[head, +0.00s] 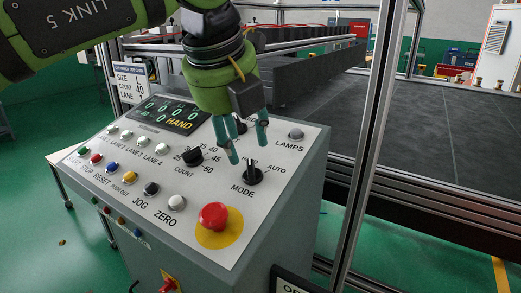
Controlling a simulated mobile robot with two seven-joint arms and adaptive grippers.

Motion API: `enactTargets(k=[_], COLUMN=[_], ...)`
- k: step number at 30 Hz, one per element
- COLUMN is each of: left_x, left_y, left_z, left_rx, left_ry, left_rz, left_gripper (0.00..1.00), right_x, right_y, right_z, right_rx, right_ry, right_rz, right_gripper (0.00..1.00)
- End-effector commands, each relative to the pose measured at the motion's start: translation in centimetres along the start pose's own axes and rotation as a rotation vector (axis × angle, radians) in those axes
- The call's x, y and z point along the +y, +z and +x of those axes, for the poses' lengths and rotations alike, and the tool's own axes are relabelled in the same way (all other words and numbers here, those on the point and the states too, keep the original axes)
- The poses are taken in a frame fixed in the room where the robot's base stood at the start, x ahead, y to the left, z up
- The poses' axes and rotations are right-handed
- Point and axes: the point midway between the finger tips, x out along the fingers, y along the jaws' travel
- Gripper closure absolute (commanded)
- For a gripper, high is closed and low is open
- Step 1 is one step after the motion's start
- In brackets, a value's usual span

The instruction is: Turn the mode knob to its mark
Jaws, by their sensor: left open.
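The black mode knob (249,177) sits on the sloped control panel (281,158), above the word MODE, with AUTO printed to its upper right. Its raised grip points roughly up in the picture; I cannot tell its exact mark. My left gripper (249,157) comes down from above with its two blue-green fingers apart, one at the knob's upper left and one at its upper right. The fingertips are close to the knob; I cannot tell whether they touch it. Nothing shows between them except the knob's top. My right gripper is not in view.
The black count knob (192,156) is to the left. A red mushroom button (213,216) on a yellow disc stands below. The lamps button (296,134) is at the upper right. Several coloured buttons line the panel's left. A metal frame post (368,150) rises at right.

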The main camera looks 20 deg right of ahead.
Motion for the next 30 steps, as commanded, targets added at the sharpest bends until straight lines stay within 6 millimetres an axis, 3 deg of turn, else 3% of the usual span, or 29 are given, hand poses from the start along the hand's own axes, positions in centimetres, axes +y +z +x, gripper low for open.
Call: enactTargets(k=[5,12,18,26,29,30], left_x=[0.1,0.0,0.0,0.0,0.0,0.0], left_y=[0.1,0.1,0.0,0.0,0.0,0.0], left_z=[1.5,5.1,6.8,7.0,7.0,7.0], left_rx=[0.003,0.004,0.002,0.000,0.000,0.000], left_ry=[0.003,0.001,0.000,-0.001,-0.001,-0.001], left_rz=[-0.001,0.000,0.000,-0.001,-0.001,-0.001], left_gripper=[0.56,0.56,0.56,0.56,0.92,1.00], right_x=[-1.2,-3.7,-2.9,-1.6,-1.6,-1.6], right_y=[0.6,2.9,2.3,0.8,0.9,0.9], right_z=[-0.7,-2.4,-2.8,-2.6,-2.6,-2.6], right_rx=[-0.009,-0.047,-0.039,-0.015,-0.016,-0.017], right_ry=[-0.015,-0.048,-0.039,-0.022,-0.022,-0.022], right_rz=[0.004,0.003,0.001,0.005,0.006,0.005], right_gripper=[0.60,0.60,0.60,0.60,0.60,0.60])
